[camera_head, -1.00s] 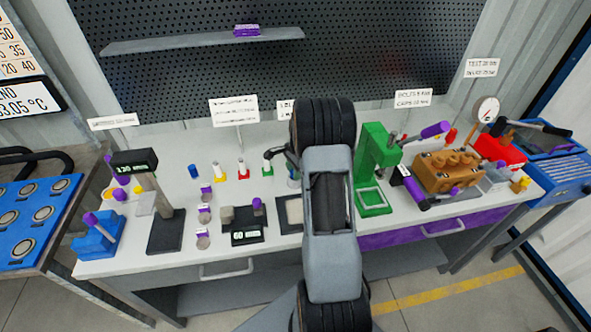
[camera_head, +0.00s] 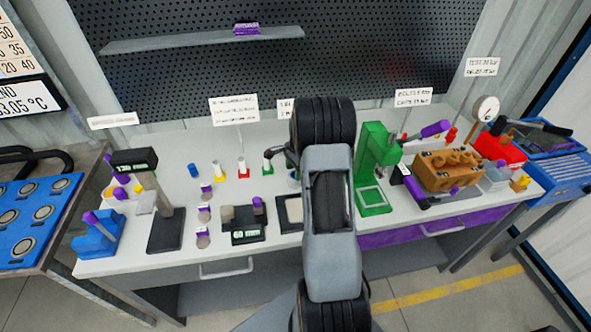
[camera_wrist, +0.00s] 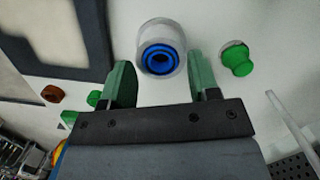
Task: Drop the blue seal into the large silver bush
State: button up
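The large silver bush (camera_wrist: 146,66) stands upright on the white surface in the wrist view, just beyond my fingertips. The blue seal (camera_wrist: 145,56) shows as a blue ring inside the bush's opening, with a dark centre. How deep it sits cannot be told. My gripper (camera_wrist: 160,76) is open, its two green fingers wide apart with nothing between them. The bush and seal lie ahead of the gap between the fingers. In the head view my own arm hides the gripper and most of that spot.
A green knob-like part (camera_wrist: 237,60) lies right of the bush in the wrist view. A brown-red part (camera_wrist: 53,94) lies to the left, near a dark-edged tray (camera_wrist: 88,72). In the head view a green press (camera_head: 374,165) stands right of my arm on the white bench (camera_head: 120,262).

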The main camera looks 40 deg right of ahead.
jog(key=shift+o, duration=0.7)
notch_tip(320, 180, up, 14)
jog(key=d+b, duration=0.1)
jog(key=shift+d+f, duration=0.15)
jog(key=shift+d, duration=0.15)
jog(key=shift+s, duration=0.1)
